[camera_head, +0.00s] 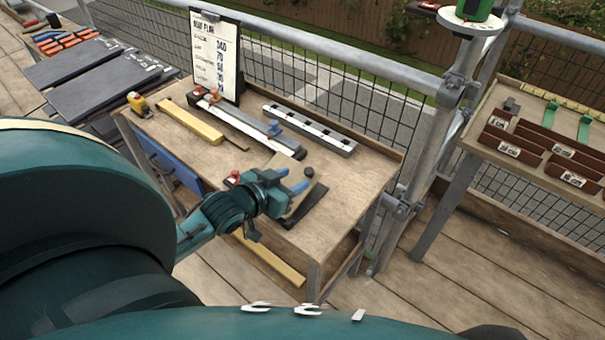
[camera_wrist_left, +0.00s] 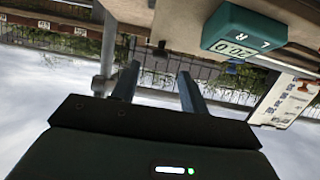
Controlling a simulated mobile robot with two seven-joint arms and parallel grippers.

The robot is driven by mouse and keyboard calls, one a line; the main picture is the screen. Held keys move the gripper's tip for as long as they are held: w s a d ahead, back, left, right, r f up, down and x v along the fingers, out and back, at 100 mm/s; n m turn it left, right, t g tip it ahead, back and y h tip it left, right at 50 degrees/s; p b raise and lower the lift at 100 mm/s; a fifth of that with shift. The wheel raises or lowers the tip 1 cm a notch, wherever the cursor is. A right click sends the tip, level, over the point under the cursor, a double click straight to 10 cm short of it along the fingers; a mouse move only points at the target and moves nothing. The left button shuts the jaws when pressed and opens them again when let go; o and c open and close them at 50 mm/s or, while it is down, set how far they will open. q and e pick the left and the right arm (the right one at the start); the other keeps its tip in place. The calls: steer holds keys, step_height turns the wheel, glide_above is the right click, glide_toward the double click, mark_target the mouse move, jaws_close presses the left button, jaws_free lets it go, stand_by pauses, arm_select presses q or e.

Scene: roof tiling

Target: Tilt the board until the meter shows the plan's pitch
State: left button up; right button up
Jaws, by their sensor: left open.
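My left gripper (camera_head: 290,183) is above the workbench's front right part, close to the small board (camera_head: 303,203) on a dark base. Its blue fingers are open, with a clear gap between them in the left wrist view (camera_wrist_left: 158,88). A dark knob (camera_head: 309,172) shows just beyond the fingertips. The green meter (camera_wrist_left: 250,38) is upside down in the wrist view, and its display appears to read 20.0. The plan (camera_head: 217,58) stands on a clipboard at the bench's back; its small figures are hard to read. My right gripper is not in view.
The workbench (camera_head: 365,160) also holds a long rail with clamps (camera_head: 240,122), a grey slotted bar (camera_head: 310,130), a yellow bar (camera_head: 190,122) and a yellow tape measure (camera_head: 138,104). Scaffold rails run behind. A side table (camera_head: 545,115) with brown trays stands at right.

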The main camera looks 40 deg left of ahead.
mark_target(307, 173)
arm_select(q)
steer(key=shift+x, duration=2.35)
jaws_close()
